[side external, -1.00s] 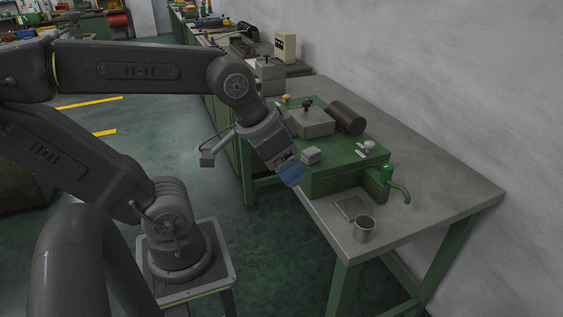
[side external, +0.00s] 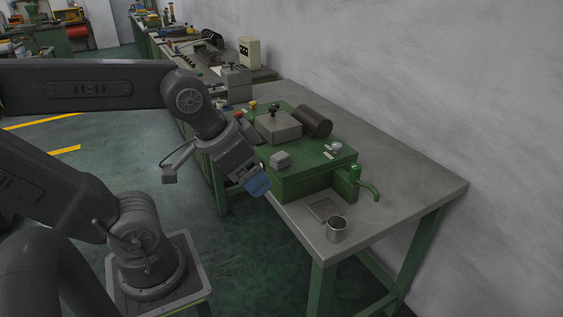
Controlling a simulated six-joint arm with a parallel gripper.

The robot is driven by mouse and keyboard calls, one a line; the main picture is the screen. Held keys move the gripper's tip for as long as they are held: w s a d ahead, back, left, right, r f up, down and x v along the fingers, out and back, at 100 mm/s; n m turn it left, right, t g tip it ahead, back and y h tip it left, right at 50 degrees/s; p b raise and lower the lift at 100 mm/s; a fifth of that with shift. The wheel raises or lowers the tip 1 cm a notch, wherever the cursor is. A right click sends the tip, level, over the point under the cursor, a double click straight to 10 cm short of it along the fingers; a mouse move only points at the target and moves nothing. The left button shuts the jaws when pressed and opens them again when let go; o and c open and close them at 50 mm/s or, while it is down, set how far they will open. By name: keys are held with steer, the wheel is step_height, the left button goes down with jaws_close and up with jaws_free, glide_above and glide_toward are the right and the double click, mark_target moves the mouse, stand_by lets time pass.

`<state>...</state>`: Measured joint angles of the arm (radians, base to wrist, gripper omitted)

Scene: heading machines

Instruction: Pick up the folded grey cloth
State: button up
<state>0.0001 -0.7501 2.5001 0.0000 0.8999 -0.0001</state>
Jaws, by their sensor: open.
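A small flat grey-brown square (side external: 325,209), which looks like the folded grey cloth, lies on the grey table top near its front edge. It is in front of the green machine and beside a metal cup. My gripper (side external: 259,187), with blue fingertips, is tilted down to the right. It is up and to the left of the cloth, apart from it, near the left front side of the machine. It is open; the gap between its fingers is hard to see from here. Nothing shows in it.
The metal cup (side external: 336,230) stands close to the cloth. The green machine (side external: 308,181) has a green spout (side external: 366,187) reaching out on the right. A bare stretch of table (side external: 420,190) lies right of it, beside the wall.

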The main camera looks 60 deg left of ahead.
stand_by(0.3)
steer(key=o, duration=0.3)
steer(key=m+g+y, duration=0.2)
steer(key=m+g, duration=0.4)
steer(key=m, duration=0.9)
glide_above(280, 155)
steer(key=d, duration=0.1)
steer(key=f, duration=0.8)
steer(key=shift+w+d+f, duration=0.15)
steer(key=shift+w+f, duration=0.1)
steer(key=shift+w, duration=0.05)
steer(key=shift+s+a+f, duration=0.1)
steer(key=shift+a+f, duration=0.1)
steer(key=shift+f, duration=0.75)
steer(key=shift+s+a+f, duration=0.1)
steer(key=shift+a+f, duration=0.15)
steer(key=shift+f, duration=0.75)
steer(key=shift+s+a+f, duration=0.1)
steer(key=shift+a+f, duration=0.1)
steer(key=shift+f, duration=0.75)
